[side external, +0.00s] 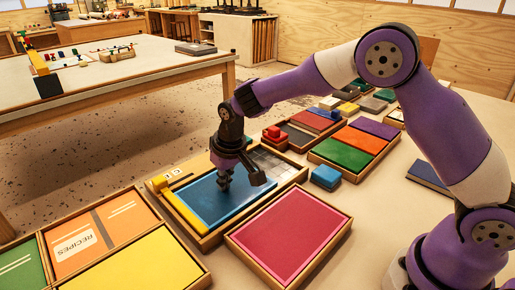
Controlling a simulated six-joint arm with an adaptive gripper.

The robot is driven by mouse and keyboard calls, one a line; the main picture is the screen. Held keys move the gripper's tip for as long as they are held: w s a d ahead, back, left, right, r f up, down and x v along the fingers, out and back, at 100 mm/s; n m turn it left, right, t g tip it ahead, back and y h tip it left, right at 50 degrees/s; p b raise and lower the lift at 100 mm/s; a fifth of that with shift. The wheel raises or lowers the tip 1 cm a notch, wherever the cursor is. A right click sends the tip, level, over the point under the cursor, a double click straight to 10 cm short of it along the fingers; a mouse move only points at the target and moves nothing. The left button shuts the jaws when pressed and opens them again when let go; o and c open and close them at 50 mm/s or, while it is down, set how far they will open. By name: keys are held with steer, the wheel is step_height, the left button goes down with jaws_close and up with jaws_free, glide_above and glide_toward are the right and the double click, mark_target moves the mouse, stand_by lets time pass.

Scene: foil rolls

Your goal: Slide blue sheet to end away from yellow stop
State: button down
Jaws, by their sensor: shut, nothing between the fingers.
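The blue sheet (236,204) lies flat in a shallow wooden tray (255,210) at the middle left of the side external view. The yellow stop (184,212) is a long bar along the tray's left end, close beside the sheet's left edge. Grey square tiles (272,163) show at the tray's opposite, right end. My gripper (223,184) is shut and empty, pointing down over the sheet's middle. Its fingertips are at or just above the sheet; I cannot tell whether they touch. My gripper and wrist hide part of the sheet and the tray's back side.
A tray with a magenta sheet (288,233) stands close in front. Trays with yellow (130,262) and orange panels lie at left. A stack of blue blocks (325,177) and a tray of green, orange and purple panels (361,138) stand to the right.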

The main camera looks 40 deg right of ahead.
mark_target(239, 179)
steer(key=shift+d, duration=0.7)
steer(key=shift+d+f, duration=0.1)
steer(key=shift+d, duration=1.45)
steer(key=shift+d, duration=0.1)
steer(key=shift+d, duration=1.4)
steer(key=shift+d, duration=0.1)
steer(key=shift+d, duration=1.4)
steer(key=shift+d, duration=0.1)
